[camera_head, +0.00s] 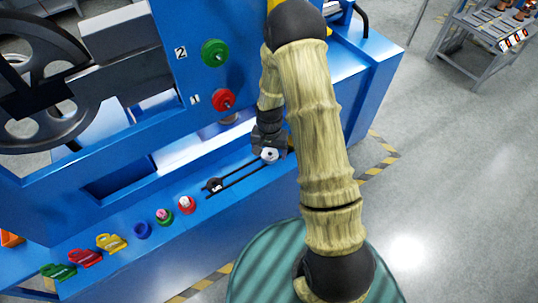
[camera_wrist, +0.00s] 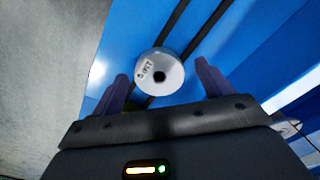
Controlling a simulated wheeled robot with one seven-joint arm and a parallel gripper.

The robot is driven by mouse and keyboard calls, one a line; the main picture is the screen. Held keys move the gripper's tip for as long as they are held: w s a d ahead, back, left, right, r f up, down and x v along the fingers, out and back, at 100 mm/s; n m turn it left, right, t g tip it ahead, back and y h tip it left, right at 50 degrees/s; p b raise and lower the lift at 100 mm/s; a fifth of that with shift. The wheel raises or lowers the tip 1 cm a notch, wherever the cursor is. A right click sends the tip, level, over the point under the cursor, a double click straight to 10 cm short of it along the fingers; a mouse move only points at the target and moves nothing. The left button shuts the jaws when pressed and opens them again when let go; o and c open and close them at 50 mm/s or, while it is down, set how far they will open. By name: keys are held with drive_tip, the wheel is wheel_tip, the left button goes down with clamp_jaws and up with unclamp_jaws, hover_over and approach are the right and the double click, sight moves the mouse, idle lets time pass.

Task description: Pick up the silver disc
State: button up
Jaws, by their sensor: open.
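The silver disc (camera_wrist: 160,72) is a round, light grey piece with a dark centre hole and small lettering on its face. In the wrist view it lies over two dark parallel rails (camera_wrist: 200,40) on the blue surface. My gripper (camera_wrist: 163,88) is open, with one dark finger on each side of the disc's lower part; I cannot tell whether they touch it. In the head view the disc (camera_head: 270,155) shows at the right end of the rails, just below my gripper (camera_head: 268,145).
A dark piece (camera_head: 213,185) sits at the rails' left end. A red-based piece (camera_head: 186,204), a green-based piece (camera_head: 164,216) and a blue ring (camera_head: 142,230) stand left on the ledge. A red knob (camera_head: 223,100) and green knob (camera_head: 214,53) jut from the panel.

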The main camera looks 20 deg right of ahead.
drive_tip(key=shift+w, duration=0.1)
drive_tip(key=shift+c, duration=0.5)
drive_tip(key=shift+d, duration=0.1)
drive_tip(key=c, duration=1)
drive_tip(key=shift+c, duration=0.2)
drive_tip(key=shift+r, duration=0.1)
drive_tip(key=shift+r, duration=0.5)
wheel_tip(320, 180, up, 9)
drive_tip(key=shift+f, duration=0.1)
